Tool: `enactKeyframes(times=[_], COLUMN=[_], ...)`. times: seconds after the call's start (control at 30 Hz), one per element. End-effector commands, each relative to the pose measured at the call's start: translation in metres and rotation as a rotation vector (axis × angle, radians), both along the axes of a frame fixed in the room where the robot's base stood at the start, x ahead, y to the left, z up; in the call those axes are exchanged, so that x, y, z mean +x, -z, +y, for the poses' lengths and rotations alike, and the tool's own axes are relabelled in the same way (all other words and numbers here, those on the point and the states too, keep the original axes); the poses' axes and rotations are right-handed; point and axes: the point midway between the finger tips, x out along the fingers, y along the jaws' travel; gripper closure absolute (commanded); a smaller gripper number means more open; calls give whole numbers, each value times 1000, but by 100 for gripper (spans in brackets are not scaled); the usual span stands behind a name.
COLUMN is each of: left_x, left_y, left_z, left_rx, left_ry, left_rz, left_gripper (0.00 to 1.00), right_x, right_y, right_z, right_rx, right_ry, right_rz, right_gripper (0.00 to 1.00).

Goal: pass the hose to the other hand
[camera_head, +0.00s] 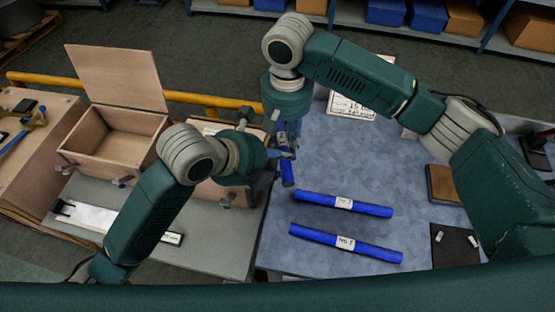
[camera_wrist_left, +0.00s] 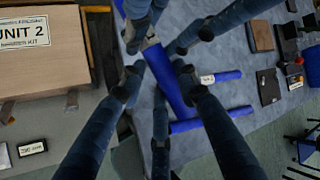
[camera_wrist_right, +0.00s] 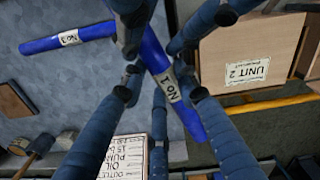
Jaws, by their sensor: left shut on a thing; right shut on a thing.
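A blue hose (camera_head: 287,174) with a white label stands steeply between my two grippers above the left part of the blue-grey bench top; its label reads No 1 in the right wrist view (camera_wrist_right: 188,118). My left gripper (camera_head: 277,155) is shut on it, lower down. My right gripper (camera_head: 287,127) is shut on the same hose, higher up and close to the left one. The hose also shows in the left wrist view (camera_wrist_left: 172,88). The fingers and arms hide much of it.
Two more labelled blue hoses, a farther one (camera_head: 343,203) and a nearer one (camera_head: 346,244), lie on the bench (camera_head: 385,165). An open wooden box (camera_head: 122,145) with raised lid stands left. The Unit 2 box (camera_wrist_left: 40,45) is beside the grippers. A brown block (camera_head: 441,184) lies right.

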Motion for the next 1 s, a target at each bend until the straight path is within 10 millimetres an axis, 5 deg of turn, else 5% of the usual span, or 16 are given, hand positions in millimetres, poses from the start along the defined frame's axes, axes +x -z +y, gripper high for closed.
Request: enactKeyframes(times=[0.13, 0.17, 0.27, 0.67, 1.0], left_x=[-3, -3, -3, -1, -2], left_y=[-3, -3, -4, -3, -1], left_z=[-6, -6, -7, -5, -3], left_rx=[-13, -15, -16, -13, -7], left_ry=[13, 13, 14, 10, 7], left_rz=[0, -2, -1, -4, 1], left_gripper=[96, 96, 96, 97, 97], right_x=[0, 0, 0, -1, 1], right_y=[-1, -1, -1, -8, -59], right_z=[6, 6, 6, 7, 5], right_rx=[14, 14, 14, 15, 12], right_ry=[-4, -4, -4, -7, -4], right_rz=[-4, -4, -4, -2, -8], right_gripper=[97, 68, 48, 48, 48])
